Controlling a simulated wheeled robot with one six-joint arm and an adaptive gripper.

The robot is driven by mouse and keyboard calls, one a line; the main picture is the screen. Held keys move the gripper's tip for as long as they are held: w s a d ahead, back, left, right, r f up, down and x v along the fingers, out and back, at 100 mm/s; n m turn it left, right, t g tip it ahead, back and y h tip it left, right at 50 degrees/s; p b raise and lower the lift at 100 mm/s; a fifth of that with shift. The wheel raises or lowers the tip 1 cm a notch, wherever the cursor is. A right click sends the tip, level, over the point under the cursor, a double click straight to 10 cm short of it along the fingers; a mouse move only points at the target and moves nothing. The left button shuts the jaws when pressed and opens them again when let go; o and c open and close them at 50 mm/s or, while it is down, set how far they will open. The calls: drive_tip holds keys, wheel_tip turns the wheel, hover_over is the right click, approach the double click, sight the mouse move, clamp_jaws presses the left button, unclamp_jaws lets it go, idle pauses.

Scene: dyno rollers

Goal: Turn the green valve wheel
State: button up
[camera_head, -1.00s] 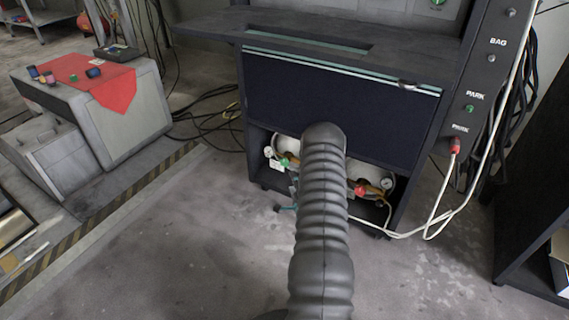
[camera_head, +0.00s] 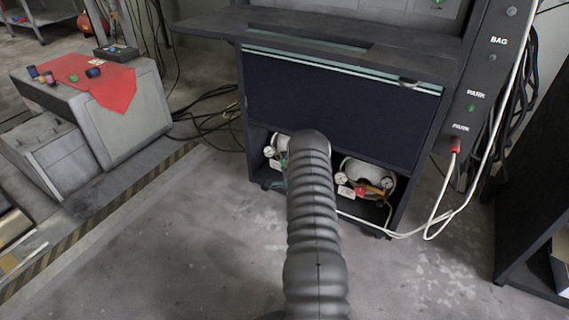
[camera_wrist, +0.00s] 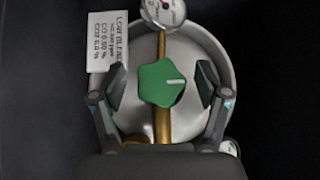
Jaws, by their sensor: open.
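The green valve wheel (camera_wrist: 161,83) is in the middle of the wrist view, with a pale line on its face pointing right. My gripper (camera_wrist: 161,92) is open, with one finger on each side of the wheel and a gap on both sides. In the head view my arm hides the green wheel, and only part of the left cylinder (camera_head: 281,142) shows. A red valve wheel (camera_head: 361,191) is in front of the right cylinder (camera_head: 385,178).
A gauge (camera_wrist: 164,12) is above the wheel and a printed white label (camera_wrist: 107,42) is at upper left. The dark cabinet (camera_head: 340,108) encloses the cylinders. A white hose (camera_head: 432,220) hangs at right. The floor in front is clear.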

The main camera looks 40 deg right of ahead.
drive_tip(key=c, duration=1.2)
